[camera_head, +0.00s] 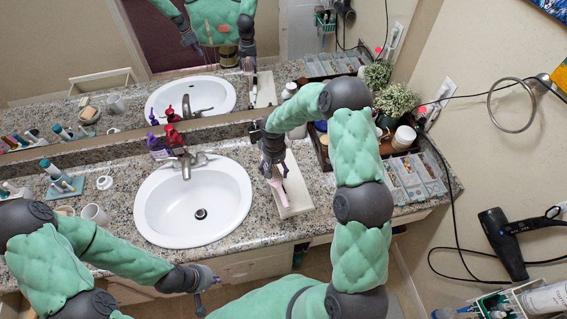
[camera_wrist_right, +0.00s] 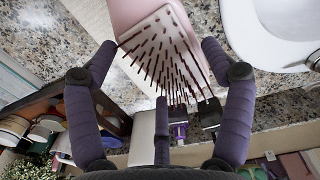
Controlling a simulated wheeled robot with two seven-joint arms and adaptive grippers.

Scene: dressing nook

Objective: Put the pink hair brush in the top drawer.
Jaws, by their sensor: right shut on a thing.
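The white sink (camera_head: 196,206) and its faucet (camera_head: 187,162) are left of the brush. A dark wooden tray, a potted plant (camera_head: 396,99) and a divided organizer (camera_head: 414,178) stand at the right. A white cup (camera_head: 95,214) is at the left. A hair dryer (camera_head: 503,243) hangs on the right wall.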

